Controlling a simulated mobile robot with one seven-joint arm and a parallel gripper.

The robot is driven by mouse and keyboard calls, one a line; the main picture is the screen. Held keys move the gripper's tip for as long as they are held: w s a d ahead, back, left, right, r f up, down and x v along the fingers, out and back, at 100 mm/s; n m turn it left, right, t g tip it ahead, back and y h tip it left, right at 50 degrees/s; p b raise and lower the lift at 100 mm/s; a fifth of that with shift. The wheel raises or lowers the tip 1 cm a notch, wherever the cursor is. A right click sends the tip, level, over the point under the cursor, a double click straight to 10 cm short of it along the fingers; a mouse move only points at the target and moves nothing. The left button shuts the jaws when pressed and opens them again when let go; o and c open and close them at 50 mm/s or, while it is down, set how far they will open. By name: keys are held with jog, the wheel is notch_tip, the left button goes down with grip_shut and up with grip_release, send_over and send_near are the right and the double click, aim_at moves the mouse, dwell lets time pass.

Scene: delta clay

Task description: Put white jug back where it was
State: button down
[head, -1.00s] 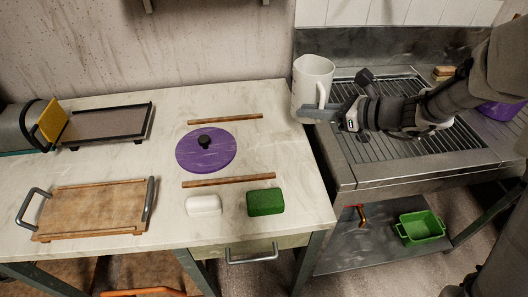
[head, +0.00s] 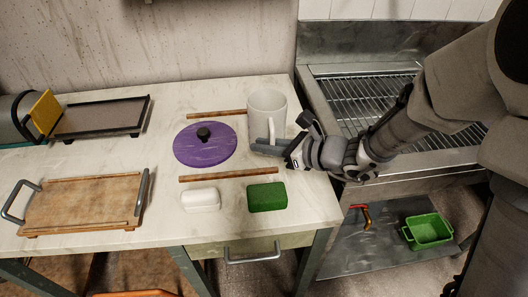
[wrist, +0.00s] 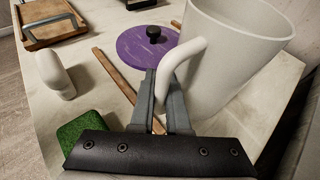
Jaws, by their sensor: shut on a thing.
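The white jug (head: 268,108) is upright at the right end of the pale worktop in the head view, just right of the purple lid. In the wrist view the jug (wrist: 232,60) fills the upper right, and its handle runs down between my fingers. My gripper (head: 270,146) is shut on the handle from the front right. It also shows in the wrist view (wrist: 165,98). I cannot tell whether the jug's base touches the worktop.
A wooden tray (head: 80,205) and a dark rack (head: 100,117) stand left. The sink's grated drainer (head: 350,95) is right.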

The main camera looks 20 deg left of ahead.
jog(key=shift+f, duration=0.65)
jog(key=shift+f, duration=0.2)
jog(key=c, duration=0.9)
grip_release()
jog(key=shift+r, duration=0.1)
